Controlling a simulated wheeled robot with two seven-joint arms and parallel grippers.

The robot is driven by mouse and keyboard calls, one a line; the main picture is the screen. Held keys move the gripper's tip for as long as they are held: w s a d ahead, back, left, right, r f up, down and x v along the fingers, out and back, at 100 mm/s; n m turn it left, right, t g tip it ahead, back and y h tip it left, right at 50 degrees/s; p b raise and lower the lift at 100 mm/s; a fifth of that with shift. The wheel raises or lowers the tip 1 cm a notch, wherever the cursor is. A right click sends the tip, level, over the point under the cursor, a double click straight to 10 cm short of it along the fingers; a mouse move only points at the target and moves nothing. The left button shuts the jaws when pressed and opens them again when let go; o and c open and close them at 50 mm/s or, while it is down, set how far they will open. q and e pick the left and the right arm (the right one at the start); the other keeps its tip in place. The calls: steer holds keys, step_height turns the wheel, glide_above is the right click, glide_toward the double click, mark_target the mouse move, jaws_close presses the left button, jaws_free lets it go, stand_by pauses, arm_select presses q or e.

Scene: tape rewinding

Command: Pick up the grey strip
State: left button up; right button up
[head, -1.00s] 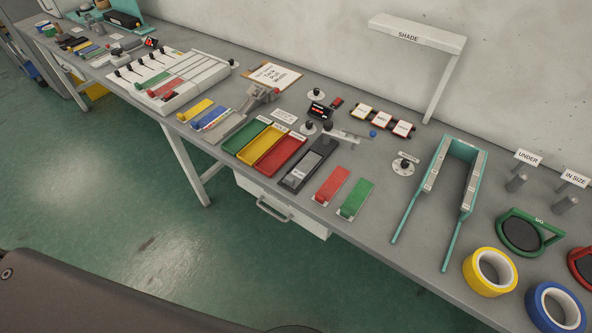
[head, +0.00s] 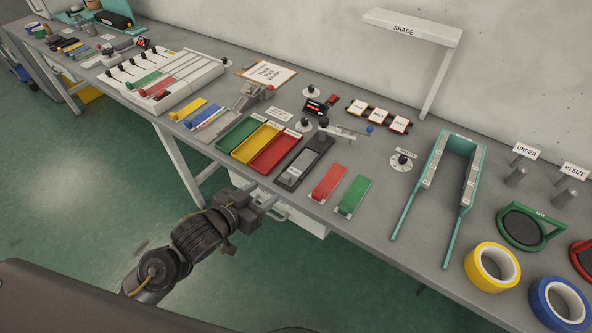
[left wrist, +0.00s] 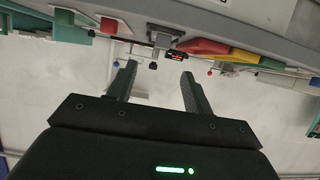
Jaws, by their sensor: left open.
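A light grey strip (head: 300,164) lies in a dark holder (head: 318,151) right of the red tray. Another pale grey piece (head: 221,127) lies beside the blue strip, left of the green tray; I cannot tell which grey piece is the named one. My left gripper (head: 274,204) is in front of the table edge, below the red tray, apart from both grey pieces. In the left wrist view the two fingers of my left gripper (left wrist: 156,74) are spread with nothing between them. My right gripper is not in view.
Green, yellow and red trays (head: 279,151) stand near the front edge. Red (head: 328,183) and green (head: 353,194) strips lie right of the holder. A teal frame (head: 438,186) and tape rolls (head: 492,267) are further right.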

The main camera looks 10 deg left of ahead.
mark_target(285, 176)
arm_select(q)
steer(key=x, duration=0.5)
steer(key=shift+w+d+f+p, duration=0.15)
steer(key=shift+w+p, duration=0.2)
steer(key=shift+p+x, duration=0.75)
steer(key=shift+x, duration=1.8)
jaws_close()
